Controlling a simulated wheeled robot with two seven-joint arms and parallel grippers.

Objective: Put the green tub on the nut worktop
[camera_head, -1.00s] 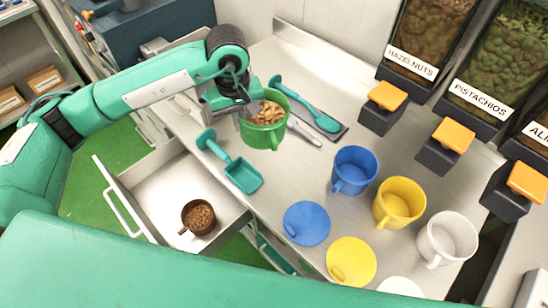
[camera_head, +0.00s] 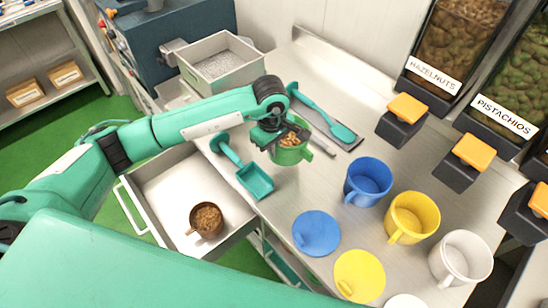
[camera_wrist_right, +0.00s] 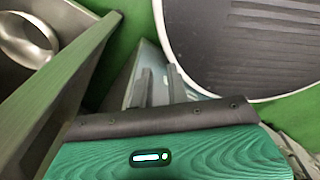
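The green tub (camera_head: 290,154), with light brown nuts inside, is in my left gripper (camera_head: 277,137) in the head view. The gripper's dark fingers are closed at the tub's left rim. The tub is upright over the steel nut worktop (camera_head: 335,215); I cannot tell whether its base touches the surface. My right gripper (camera_wrist_right: 160,88) shows only in the right wrist view. Its two dark fingers are apart with nothing between them.
A teal scoop (camera_head: 256,181) lies left of the tub, and another (camera_head: 341,132) lies behind it on a dark mat. Blue (camera_head: 368,182), yellow (camera_head: 412,217) and white (camera_head: 461,257) mugs stand right. An open drawer (camera_head: 165,195) holds a brown cup (camera_head: 207,220).

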